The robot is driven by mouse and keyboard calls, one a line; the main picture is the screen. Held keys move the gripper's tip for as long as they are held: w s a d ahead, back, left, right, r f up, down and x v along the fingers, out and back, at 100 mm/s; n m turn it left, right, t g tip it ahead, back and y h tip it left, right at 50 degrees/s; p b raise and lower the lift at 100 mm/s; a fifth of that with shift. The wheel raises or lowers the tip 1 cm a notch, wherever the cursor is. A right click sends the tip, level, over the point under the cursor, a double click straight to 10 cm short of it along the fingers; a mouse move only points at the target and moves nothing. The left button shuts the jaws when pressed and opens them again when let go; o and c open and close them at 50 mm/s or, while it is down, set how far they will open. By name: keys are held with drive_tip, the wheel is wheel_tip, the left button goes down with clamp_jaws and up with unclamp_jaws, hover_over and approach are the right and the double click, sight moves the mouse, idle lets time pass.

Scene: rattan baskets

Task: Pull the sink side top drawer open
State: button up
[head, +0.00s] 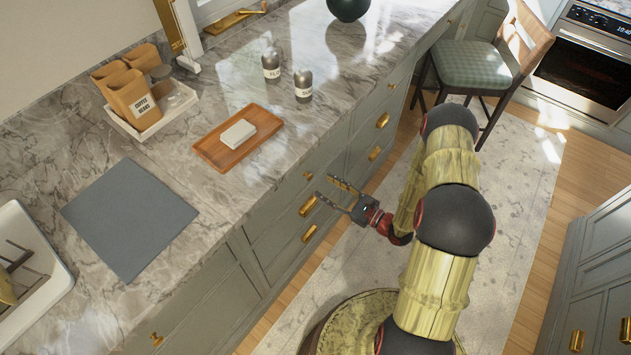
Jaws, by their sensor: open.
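A stack of grey-green drawers with brass handles is set below the marble counter, in the middle of the head view. The top drawer front (290,187) of this stack, the one nearer the white basin at the left, has a small brass handle (308,176) and looks shut. Two lower brass handles (308,205) sit beneath it. My gripper (324,187) is open and empty, with its fingers pointing at the drawer fronts close to the upper handles. Whether a finger touches a handle cannot be told.
A second drawer stack (362,133) stands farther right. A stool (483,66) is beyond it. A white basin (50,262) is at left. The patterned rug is partly clear.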

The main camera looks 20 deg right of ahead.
sight(312, 178)
drive_tip(key=b+x, duration=0.1)
drive_tip(key=x, duration=0.4)
drive_tip(key=shift+w+a, duration=0.25)
drive_tip(key=shift+w, duration=0.05)
drive_tip(key=shift+c, duration=1.3)
drive_tip(key=c, duration=0.7)
clamp_jaws()
